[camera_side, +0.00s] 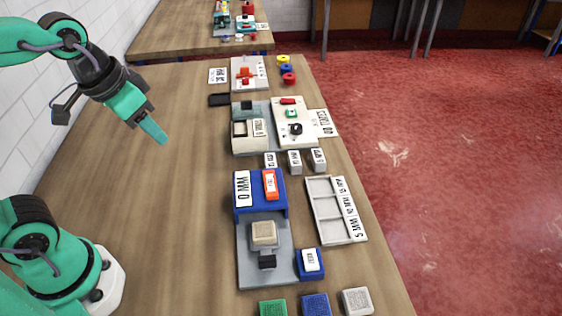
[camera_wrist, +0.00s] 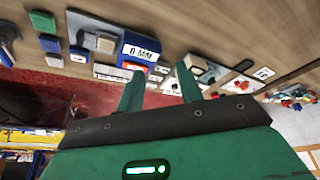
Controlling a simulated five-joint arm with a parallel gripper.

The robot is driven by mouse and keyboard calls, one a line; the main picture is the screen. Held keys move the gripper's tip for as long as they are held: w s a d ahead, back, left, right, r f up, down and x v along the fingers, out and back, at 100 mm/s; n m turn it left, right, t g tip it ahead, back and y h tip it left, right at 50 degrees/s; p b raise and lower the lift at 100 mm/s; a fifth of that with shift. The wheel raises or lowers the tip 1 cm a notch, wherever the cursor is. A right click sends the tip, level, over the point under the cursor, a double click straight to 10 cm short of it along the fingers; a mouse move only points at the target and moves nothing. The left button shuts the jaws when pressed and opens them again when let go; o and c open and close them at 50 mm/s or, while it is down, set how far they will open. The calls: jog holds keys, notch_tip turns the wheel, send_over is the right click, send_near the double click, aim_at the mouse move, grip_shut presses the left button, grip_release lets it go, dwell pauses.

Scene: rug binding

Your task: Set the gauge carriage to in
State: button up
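I cannot tell for sure which part is the gauge carriage. One candidate is the beige block (camera_side: 264,233) with a black piece (camera_side: 267,262) on a grey bed (camera_side: 248,258). The bed adjoins a blue block (camera_side: 280,208) carrying a "0 MM" plate (camera_side: 242,188) and an orange labelled piece (camera_side: 270,184). The "0 MM" plate also shows in the wrist view (camera_wrist: 141,52). Another is the red piece (camera_side: 244,74) on a white board at the back. My gripper (camera_side: 154,131) is raised left of the fixtures, touching none. In the wrist view its fingers (camera_wrist: 158,86) stand apart with nothing between.
A grey compartment tray (camera_side: 321,207) with MM labels lies at right. Small labelled blocks (camera_side: 294,162) stand near the middle. A grey fixture (camera_side: 244,143) and white "0 TURNS" board (camera_side: 310,135) sit behind. Green (camera_side: 272,307), blue and grey blocks line the front.

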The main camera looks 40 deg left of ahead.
jog(key=shift+s+a, duration=0.25)
jog(key=shift+a, duration=0.05)
dwell(0.5)
jog(key=m+g+y, duration=0.4)
jog(key=m+g, duration=0.4)
send_near(269, 258)
jog(key=f, duration=0.1)
jog(key=shift+s+a+f, duration=0.1)
jog(key=shift+s+a, duration=0.25)
jog(key=shift+f, duration=0.1)
jog(key=shift+h, duration=0.3)
jog(key=shift+x, duration=3.85)
